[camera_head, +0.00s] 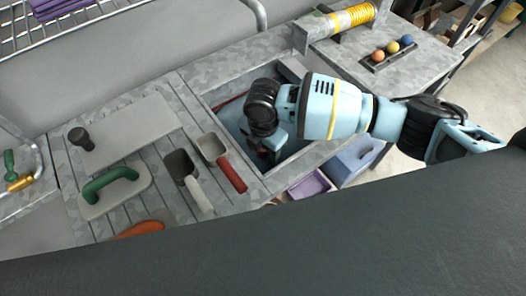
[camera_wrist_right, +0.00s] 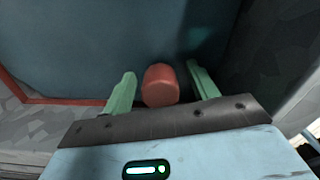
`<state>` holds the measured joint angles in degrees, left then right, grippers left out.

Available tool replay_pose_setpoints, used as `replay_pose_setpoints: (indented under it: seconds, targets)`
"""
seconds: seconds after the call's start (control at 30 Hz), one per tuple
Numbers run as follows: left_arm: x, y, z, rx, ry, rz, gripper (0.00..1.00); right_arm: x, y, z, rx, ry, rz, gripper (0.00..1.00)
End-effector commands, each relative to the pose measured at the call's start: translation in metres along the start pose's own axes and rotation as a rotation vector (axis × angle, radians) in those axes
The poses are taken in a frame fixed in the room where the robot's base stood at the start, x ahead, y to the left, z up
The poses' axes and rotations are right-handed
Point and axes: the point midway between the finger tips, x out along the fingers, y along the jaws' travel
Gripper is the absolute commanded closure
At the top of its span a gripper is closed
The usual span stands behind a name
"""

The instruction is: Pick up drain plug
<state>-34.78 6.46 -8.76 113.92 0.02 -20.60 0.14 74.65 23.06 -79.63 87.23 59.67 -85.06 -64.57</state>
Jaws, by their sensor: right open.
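A red, short cylindrical piece that looks like the drain plug (camera_wrist_right: 161,86) shows in the right wrist view, standing between the two green fingers of my right gripper (camera_wrist_right: 160,70). There is a gap on each side of it, so the fingers are open and not closed on it. In the head view my right gripper (camera_head: 268,153) points down into the sunken grey-blue basin (camera_head: 228,118). The plug is hidden behind the gripper and arm there. My left gripper is not in view.
A red-handled scoop (camera_head: 233,176), a white-handled scoop (camera_head: 198,195) and a green-handled float (camera_head: 115,186) lie on the slatted top left of the basin. Basin walls stand close around my right gripper. A purple tray (camera_head: 310,185) and blue box (camera_head: 355,160) sit right.

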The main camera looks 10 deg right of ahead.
Motion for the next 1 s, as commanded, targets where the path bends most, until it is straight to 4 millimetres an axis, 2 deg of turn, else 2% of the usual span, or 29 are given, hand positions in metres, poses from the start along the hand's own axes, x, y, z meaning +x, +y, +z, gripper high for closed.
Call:
replay_pose_setpoints:
  seconds: [0.1,0.37,0.73,1.0]
  targets:
    - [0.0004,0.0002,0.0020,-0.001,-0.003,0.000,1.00,0.0105,-0.0003,-0.0002,-0.001,0.000,-0.001,0.41]
    - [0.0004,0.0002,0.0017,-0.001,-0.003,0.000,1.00,0.0116,-0.0001,-0.0001,-0.001,0.000,0.000,0.41]
    - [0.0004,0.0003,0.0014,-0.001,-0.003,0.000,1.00,0.0114,-0.0002,0.0000,-0.001,0.000,0.000,0.90]
    - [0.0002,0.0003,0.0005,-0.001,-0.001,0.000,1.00,0.0086,0.0001,0.0002,0.000,0.000,0.001,0.91]
